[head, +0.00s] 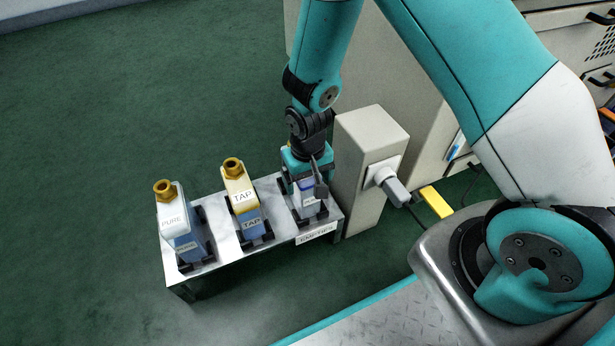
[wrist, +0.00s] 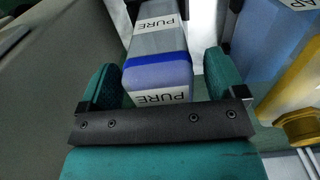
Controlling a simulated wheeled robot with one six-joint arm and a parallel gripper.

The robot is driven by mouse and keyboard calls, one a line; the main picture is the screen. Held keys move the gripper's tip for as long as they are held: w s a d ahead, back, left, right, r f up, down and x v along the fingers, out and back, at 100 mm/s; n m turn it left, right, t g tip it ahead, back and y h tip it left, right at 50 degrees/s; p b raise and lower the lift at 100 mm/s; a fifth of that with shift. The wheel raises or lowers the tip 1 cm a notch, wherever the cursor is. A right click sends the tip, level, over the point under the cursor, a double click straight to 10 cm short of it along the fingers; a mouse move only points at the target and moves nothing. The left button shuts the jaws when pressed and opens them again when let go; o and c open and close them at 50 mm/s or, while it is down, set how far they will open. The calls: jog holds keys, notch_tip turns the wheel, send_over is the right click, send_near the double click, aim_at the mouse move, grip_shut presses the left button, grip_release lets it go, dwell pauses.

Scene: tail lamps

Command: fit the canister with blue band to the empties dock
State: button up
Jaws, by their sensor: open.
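The canister with blue band (head: 308,201) stands upright at the right end of the low bench, mostly behind my gripper. In the wrist view the canister (wrist: 158,76) shows a grey body, a blue band and PURE labels. It stands at the empties dock (head: 322,210), between black side brackets, above the EMPTIES sign (head: 316,235). Whether it is fully seated I cannot tell. My gripper (head: 306,178) points down over its top. In the wrist view my gripper (wrist: 162,82) is open, one finger on each side of the canister, with slight gaps.
On the bench (head: 224,220), a yellow-topped TAP canister (head: 239,190) stands in the middle and a white PURE canister (head: 174,222) at the left, both with brass caps. A beige post (head: 367,160) with a plug stands close right of the gripper. Green floor lies open at left.

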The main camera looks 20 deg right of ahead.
notch_tip(320, 180, up, 17)
jog(key=p, duration=0.8)
jog(key=shift+r+p, duration=0.2)
jog(key=shift+p, duration=0.15)
